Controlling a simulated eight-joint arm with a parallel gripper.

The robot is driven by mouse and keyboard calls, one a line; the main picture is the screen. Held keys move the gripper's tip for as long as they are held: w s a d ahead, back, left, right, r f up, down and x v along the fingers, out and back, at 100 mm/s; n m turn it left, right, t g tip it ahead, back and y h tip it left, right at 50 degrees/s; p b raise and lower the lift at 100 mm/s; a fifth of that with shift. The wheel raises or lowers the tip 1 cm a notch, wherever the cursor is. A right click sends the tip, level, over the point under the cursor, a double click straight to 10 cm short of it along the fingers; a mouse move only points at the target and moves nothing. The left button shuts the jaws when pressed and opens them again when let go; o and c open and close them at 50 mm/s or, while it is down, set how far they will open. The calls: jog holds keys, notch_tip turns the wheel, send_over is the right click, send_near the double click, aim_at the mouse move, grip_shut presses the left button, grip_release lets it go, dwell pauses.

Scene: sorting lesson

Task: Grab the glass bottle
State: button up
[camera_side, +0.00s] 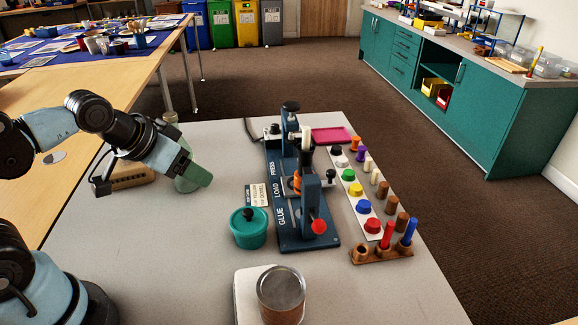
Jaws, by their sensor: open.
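A greenish glass bottle (170,118) stands at the back left of the grey table. Its pale top shows above my gripper, and much of its body is hidden behind the gripper. My gripper (203,178) reaches in from the left and is open.
A blue press (285,225) stands mid-table, with a teal lidded pot (248,230) left of it. A brown block (130,178) lies left of the bottle. Coloured pegs and caps are on the right; a tin (281,297) is in front. The grey top between gripper and pot is clear.

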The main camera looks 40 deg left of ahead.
jog(key=shift+r, duration=0.1)
jog(key=shift+c, duration=0.2)
notch_tip(320, 180, up, 8)
jog(key=r, duration=0.1)
jog(key=a+f+t, duration=0.1)
jog(key=a+t, duration=0.1)
jog(key=a, duration=0.3)
jog(key=w+a+f+m+t+h, duration=0.1)
jog(key=a+t, duration=0.1)
jog(key=a, duration=0.3)
jog(key=w+a+f+m+t+h, duration=0.1)
jog(key=a+f+t, duration=0.1)
jog(key=a, duration=0.3)
jog(key=shift+w+a+f, duration=0.1)
jog(key=shift+w+a, duration=0.1)
jog(key=shift+a, duration=0.05)
jog(key=shift+f+x, duration=0.15)
jog(key=shift+x, duration=1.8)
jog(key=shift+f+x, duration=0.2)
jog(key=shift+x, duration=1.8)
jog(key=shift+s+d, duration=0.1)
jog(key=shift+s, duration=0.1)
